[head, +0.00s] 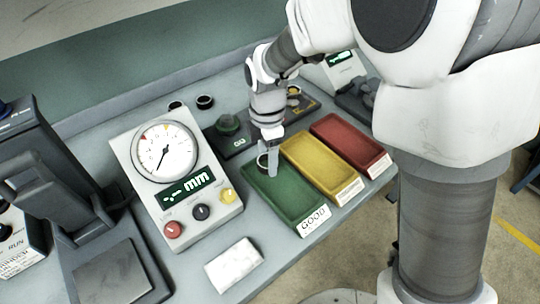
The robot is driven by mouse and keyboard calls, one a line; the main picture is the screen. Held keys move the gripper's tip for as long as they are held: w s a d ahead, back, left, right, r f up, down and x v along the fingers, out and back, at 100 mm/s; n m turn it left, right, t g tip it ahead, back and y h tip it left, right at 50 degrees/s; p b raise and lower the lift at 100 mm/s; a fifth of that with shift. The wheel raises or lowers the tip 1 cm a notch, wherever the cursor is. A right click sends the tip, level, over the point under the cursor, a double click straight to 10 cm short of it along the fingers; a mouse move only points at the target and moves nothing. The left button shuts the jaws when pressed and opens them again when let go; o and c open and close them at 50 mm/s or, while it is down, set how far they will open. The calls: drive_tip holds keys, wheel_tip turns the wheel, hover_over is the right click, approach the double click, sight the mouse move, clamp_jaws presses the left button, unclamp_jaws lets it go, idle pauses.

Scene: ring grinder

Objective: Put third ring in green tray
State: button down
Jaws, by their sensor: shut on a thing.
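The green tray (288,205) with a white "GOOD" label is the left one of a row of trays, near the table's front edge. My gripper (268,168) points down over the tray's back left end. It is shut on a small dark ring (262,161), of which only part shows beside the fingers. I cannot tell whether the ring touches the tray. The visible floor of the green tray is bare.
A yellow tray (318,166) and a red tray (350,143) stand to the right. The gauge box (205,190) stands left of the green tray. A white block (233,264) lies in front. Dark rings (205,102) lie at the back.

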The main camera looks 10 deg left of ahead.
drive_tip(key=shift+f, duration=1.35)
drive_tip(key=shift+f, duration=0.2)
drive_tip(key=shift+c, duration=1.9)
unclamp_jaws()
